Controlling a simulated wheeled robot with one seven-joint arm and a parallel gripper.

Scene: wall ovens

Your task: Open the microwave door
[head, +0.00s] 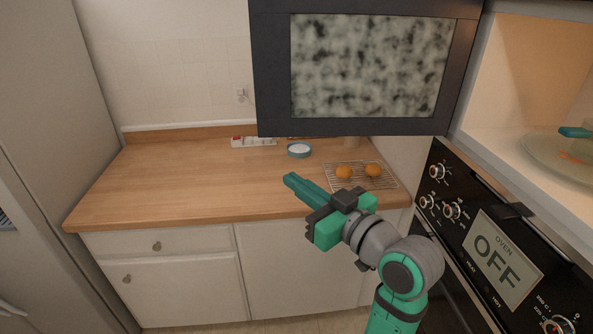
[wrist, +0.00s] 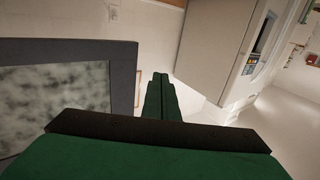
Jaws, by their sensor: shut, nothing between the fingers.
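The microwave door (head: 272,70) stands swung wide open at the top middle of the head view, a dark frame around a mottled window. The lit microwave cavity (head: 530,85) shows to its right, with a glass turntable plate (head: 565,150) inside. My gripper (head: 288,180) is below the door, over the counter's front part, pointing left, with its fingers closed together and nothing between them. In the wrist view the door (wrist: 122,75) is at the left, and the shut fingers (wrist: 160,80) are to its right, apart from it in the picture.
A wooden counter (head: 180,175) holds a wire rack (head: 360,184) with two orange round items, a small blue bowl (head: 299,152) and a white-and-red item (head: 254,142). The oven panel (head: 490,240) reads OFF. A tall fridge (head: 50,100) stands left. The counter's left part is clear.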

